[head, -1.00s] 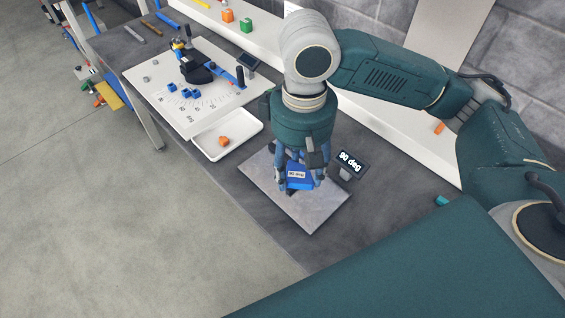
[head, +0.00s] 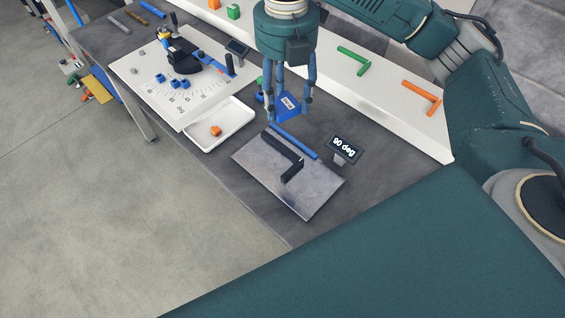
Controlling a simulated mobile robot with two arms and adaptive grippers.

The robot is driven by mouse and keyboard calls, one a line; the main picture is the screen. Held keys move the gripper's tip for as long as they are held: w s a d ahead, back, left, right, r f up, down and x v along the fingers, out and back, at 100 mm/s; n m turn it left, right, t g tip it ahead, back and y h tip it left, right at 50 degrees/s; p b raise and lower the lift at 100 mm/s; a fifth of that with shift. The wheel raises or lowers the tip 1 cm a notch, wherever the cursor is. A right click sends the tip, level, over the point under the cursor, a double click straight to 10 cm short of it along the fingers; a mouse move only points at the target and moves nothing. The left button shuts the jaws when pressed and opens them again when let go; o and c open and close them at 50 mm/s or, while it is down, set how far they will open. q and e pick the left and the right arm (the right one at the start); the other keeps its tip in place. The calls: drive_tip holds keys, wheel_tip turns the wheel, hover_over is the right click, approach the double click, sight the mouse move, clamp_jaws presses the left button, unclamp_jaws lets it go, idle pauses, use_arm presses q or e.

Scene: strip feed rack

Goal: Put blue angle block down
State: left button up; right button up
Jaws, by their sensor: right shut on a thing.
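The blue angle block (head: 287,107), with a white label on its face, is between the fingers of my right gripper (head: 291,110). That gripper is shut on it, beyond the far edge of the grey plate (head: 312,200); the height of the block above the bench is hard to judge. A dark angled piece (head: 285,150) lies on the plate. A blue strip (head: 296,142) runs along the plate's far edge, below the block. My left gripper is not in view.
A small "90 deg" display (head: 344,149) stands right of the plate. A white tray (head: 240,118) with an orange block (head: 216,130) is to the left, by a white scale board (head: 130,72). Green (head: 353,59) and orange (head: 422,95) pieces lie on the white ledge.

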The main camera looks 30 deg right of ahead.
drive_tip(key=shift+w+d+r+n, duration=0.1)
drive_tip(key=shift+w+r+n, duration=0.1)
drive_tip(key=shift+n, duration=0.4)
drive_tip(key=shift+w+d+r+n, duration=0.1)
drive_tip(key=shift+w+n, duration=0.05)
drive_tip(key=shift+n, duration=0.45)
wheel_tip(320, 180, down, 3)
drive_tip(key=shift+r+n, duration=0.15)
drive_tip(key=shift+n, duration=0.25)
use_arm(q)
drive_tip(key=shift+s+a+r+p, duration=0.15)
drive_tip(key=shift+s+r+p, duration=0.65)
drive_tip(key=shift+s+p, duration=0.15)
use_arm(e)
drive_tip(key=shift+f, duration=8.6)
drive_tip(key=shift+f, duration=0.1)
drive_tip(key=shift+f, duration=0.25)
drive_tip(key=o, duration=1.2)
